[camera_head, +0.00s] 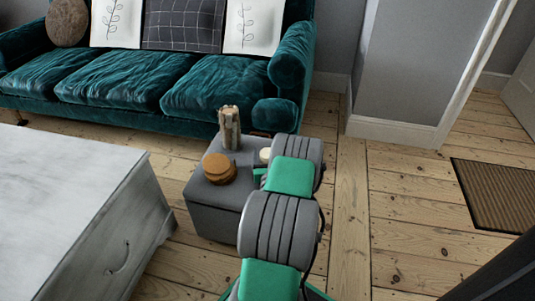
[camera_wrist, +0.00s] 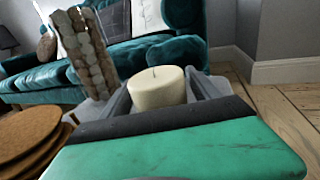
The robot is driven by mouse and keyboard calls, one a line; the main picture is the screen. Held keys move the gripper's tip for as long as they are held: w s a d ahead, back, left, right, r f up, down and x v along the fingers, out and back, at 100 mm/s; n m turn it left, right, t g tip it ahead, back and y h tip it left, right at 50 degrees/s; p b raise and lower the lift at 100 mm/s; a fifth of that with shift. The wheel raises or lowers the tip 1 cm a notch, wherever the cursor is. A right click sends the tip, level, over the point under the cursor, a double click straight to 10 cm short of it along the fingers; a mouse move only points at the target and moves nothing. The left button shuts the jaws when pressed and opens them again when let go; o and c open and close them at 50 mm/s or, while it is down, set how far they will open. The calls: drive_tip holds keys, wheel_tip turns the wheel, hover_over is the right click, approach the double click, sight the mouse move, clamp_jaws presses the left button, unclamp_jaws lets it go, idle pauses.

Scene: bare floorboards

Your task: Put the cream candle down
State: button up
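The cream candle (camera_wrist: 157,88) is a short, thick cylinder with a dark wick, upright between the two grey fingers of my gripper (camera_wrist: 158,97). The fingers lie close against it on both sides, so my gripper looks shut on it. In the head view only a small part of the candle (camera_head: 265,154) shows past my arm, over the right side of a small grey block-like table (camera_head: 206,222). Its underside is hidden, so I cannot tell whether it touches the tabletop.
A stack of round brown coasters (camera_head: 219,168) and a tall wooden holder (camera_head: 229,127) stand on the grey table, left of the candle. A teal sofa (camera_head: 130,85) is behind. A pale cabinet (camera_head: 65,190) is at left. Floorboards (camera_head: 400,215) at right are clear up to a doormat (camera_head: 495,195).

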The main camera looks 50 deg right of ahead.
drive_tip(key=shift+r+p, duration=0.3)
drive_tip(key=shift+r, duration=0.1)
drive_tip(key=b+v, duration=0.1)
drive_tip(key=v, duration=1)
drive_tip(key=shift+s+a+f, duration=0.1)
drive_tip(key=shift+s+a, duration=0.05)
drive_tip(key=shift+a, duration=0.05)
drive_tip(key=shift+s+a, duration=0.15)
drive_tip(key=shift+a, duration=0.1)
